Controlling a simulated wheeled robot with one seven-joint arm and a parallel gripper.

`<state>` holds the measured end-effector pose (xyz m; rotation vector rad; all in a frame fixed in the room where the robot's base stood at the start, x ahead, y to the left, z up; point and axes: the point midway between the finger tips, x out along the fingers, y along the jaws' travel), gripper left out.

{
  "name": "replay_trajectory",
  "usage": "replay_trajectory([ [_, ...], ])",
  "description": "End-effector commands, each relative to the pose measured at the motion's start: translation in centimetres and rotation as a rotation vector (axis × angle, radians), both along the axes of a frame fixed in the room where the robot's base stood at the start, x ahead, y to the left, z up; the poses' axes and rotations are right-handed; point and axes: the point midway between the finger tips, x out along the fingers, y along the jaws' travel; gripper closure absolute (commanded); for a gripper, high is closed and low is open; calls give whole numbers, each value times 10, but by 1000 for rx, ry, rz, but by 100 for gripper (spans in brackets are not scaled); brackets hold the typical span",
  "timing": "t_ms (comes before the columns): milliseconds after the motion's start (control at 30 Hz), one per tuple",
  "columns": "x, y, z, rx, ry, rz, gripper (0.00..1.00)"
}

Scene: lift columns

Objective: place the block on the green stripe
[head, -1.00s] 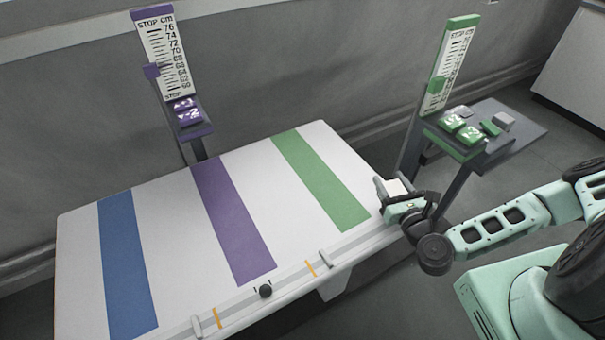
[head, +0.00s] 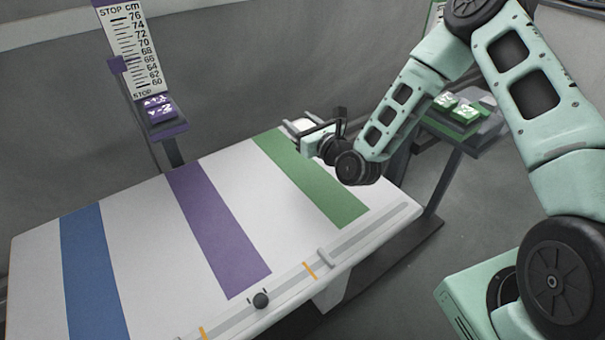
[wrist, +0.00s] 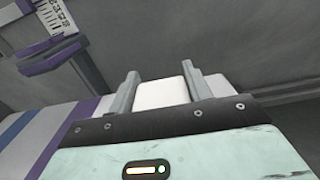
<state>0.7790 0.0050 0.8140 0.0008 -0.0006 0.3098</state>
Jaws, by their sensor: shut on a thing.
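The block is white (wrist: 163,93) and sits between the two grey fingers in the wrist view. My gripper (head: 299,126) is shut on it. In the head view the block shows as a pale shape at the fingers, over the far part of the green stripe (head: 310,183). I cannot tell how high it is above the table. The green stripe runs across the white table (head: 130,245), and my gripper and wrist cover part of its right side.
A purple stripe (head: 215,225) and a blue stripe (head: 92,270) lie to the left. A purple scale column (head: 130,50) with a button shelf (head: 163,118) stands behind the table. A green button box (head: 455,115) is at the right, partly behind my arm. A rail with a dark knob (head: 261,300) runs along the front edge.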

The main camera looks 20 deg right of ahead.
Motion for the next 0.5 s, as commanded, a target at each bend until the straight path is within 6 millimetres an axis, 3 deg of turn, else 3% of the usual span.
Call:
replay_trajectory([
  [133, 3, 7, 1, 1, -5, 4, 100],
  [500, 3, 8, -50, 1, -4, 5, 100],
])
